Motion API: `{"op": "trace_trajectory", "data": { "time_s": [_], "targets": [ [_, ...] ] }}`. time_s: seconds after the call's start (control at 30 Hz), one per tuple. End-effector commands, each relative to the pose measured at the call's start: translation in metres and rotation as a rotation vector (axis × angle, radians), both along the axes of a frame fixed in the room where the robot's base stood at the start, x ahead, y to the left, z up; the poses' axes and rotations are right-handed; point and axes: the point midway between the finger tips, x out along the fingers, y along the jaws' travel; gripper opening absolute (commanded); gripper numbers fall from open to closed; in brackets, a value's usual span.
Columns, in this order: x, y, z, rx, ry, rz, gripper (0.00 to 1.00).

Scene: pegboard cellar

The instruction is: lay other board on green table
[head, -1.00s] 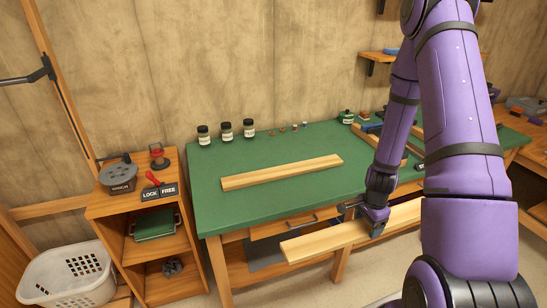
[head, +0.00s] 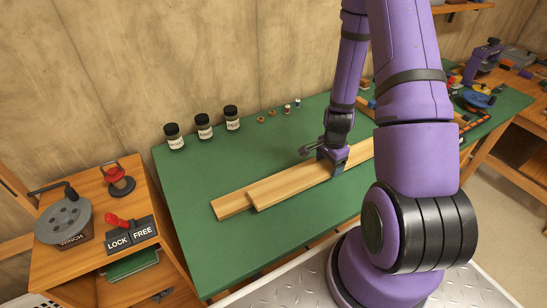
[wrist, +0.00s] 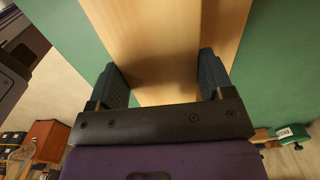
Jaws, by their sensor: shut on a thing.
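My gripper (head: 332,166) is shut on a long pale wooden board (head: 290,187), gripping it across its width. This board is over the green table (head: 186,180), along the near side of another wooden board (head: 230,203). The other board lies on the table, and its left end sticks out past the held one. In the wrist view the held board (wrist: 150,45) runs between both fingers, with the other board (wrist: 222,28) close along its right side. I cannot tell whether the held board touches the table or the other board. My arm hides part of the held board.
Several jars (head: 204,127) and small items stand along the table's back. A cabinet at left carries a winch (head: 64,222), a red-handled lever and a LOCK/FREE plate (head: 131,236). Tools and parts lie at the table's far right. The table's left part is clear.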

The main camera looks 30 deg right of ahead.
Motion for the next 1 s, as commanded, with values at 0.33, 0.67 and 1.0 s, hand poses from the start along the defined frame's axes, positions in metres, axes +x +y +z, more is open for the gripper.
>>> {"op": "trace_trajectory", "data": {
  "time_s": [0.33,0.67,1.0],
  "targets": [
    [0.044,0.023,-0.005,-0.001,-0.001,0.007,0.37],
    [0.11,0.056,-0.012,-0.001,-0.001,0.005,0.37],
    [0.143,0.072,-0.015,0.0,0.0,0.0,0.37]
  ]
}}
